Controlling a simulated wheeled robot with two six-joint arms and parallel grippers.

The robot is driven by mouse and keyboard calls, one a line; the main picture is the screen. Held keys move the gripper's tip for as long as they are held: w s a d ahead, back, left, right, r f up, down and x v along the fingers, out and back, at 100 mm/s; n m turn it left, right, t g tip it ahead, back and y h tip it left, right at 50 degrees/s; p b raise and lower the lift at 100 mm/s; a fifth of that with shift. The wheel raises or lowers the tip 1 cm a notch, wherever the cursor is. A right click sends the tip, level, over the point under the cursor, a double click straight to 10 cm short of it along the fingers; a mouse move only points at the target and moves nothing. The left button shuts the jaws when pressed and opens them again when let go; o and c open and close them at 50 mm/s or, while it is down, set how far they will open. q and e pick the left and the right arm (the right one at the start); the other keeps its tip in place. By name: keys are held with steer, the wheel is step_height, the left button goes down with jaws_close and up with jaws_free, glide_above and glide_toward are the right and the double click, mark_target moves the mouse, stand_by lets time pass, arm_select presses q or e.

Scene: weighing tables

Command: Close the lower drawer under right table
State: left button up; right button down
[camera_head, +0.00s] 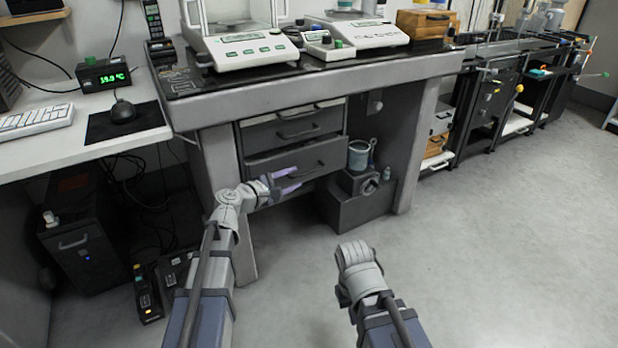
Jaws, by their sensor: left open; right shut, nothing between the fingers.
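A grey drawer unit hangs under the weighing table (320,82). Its lower drawer (322,158) sticks out past the drawer above it, so it stands partly open; its dark handle (306,173) is on the front. My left gripper (297,181) is at this drawer front, low and near the handle, with its purple fingers apart. I cannot tell whether a finger touches the drawer. My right gripper (354,252) is over the floor, well in front of the table, empty and shut; its fingertips are hardly visible.
The table's left leg (217,160) stands close to my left arm. Floor to the right is clear.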

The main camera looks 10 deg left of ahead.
mark_target(306, 173)
arm_select(q)
steer(key=b+x, duration=0.1)
steer(key=x, duration=0.7)
steer(key=shift+f+b, duration=0.1)
steer(key=shift+b, duration=0.25)
steer(key=shift+s, duration=0.1)
jaws_close()
stand_by(0.9)
